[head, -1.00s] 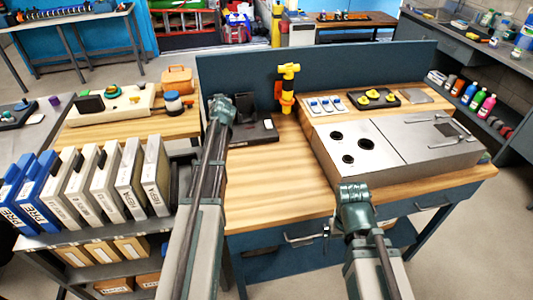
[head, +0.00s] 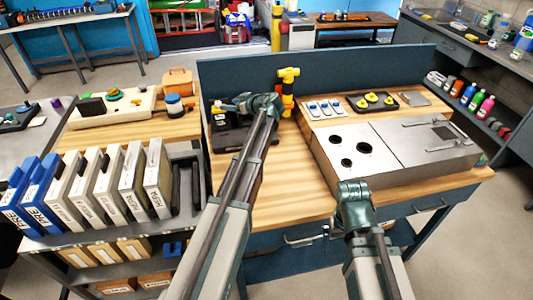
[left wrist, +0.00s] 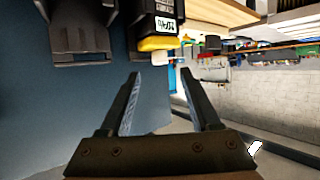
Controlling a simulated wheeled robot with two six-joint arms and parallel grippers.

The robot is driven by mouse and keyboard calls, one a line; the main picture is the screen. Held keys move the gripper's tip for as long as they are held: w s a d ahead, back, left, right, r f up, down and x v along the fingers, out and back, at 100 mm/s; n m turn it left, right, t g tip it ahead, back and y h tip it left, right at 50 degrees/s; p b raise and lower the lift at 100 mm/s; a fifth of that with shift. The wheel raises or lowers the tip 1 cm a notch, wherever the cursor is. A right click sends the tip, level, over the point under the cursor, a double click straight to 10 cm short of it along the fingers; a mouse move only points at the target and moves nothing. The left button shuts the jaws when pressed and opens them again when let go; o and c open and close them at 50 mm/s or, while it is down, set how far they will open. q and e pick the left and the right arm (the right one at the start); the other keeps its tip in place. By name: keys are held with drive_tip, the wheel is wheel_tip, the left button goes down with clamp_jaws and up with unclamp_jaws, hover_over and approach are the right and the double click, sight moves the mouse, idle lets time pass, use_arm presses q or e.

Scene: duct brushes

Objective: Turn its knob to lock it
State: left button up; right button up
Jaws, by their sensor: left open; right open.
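My left gripper (head: 243,103) is over the back left of the workbench, beside the upright yellow-and-orange fitting (head: 288,88) and above the black device (head: 228,132). In the left wrist view its two fingers (left wrist: 160,75) are apart with nothing between them. Beyond the tips is a black body with a white label (left wrist: 166,24) and a yellow part (left wrist: 158,43); I cannot tell whether this yellow part is a knob. Several yellow knob-like pieces (head: 372,99) lie in a black tray at the back. My right gripper (head: 352,190) is open and empty at the front of the metal box (head: 345,150).
The metal box with round holes and a handled lid fills the bench's right. A blue panel (head: 350,68) stands behind. Filter cases (head: 110,180) stand on the left cart. Bare wood (head: 290,165) lies between the left arm and the box.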

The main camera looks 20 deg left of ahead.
use_arm(q)
drive_tip(key=p+v, duration=0.3)
drive_tip(key=v, duration=0.5)
drive_tip(key=s+d+f+m+h, duration=0.1)
drive_tip(key=s+d+f+m, duration=0.1)
drive_tip(key=s+d+f, duration=0.1)
drive_tip(key=s+d+f+m+g+h+b, duration=0.1)
drive_tip(key=s+d+f+m+h, duration=0.1)
drive_tip(key=s+d+f, duration=0.2)
drive_tip(key=s+d+f+m+g+h+b, duration=0.1)
drive_tip(key=s+d+f+m+h, duration=0.1)
drive_tip(key=s+d, duration=0.3)
drive_tip(key=shift+s+d+f+m, duration=0.1)
drive_tip(key=shift+d+f+m, duration=0.05)
drive_tip(key=shift+f, duration=0.2)
drive_tip(key=shift+s+d+f+m, duration=0.15)
drive_tip(key=shift+f, duration=0.15)
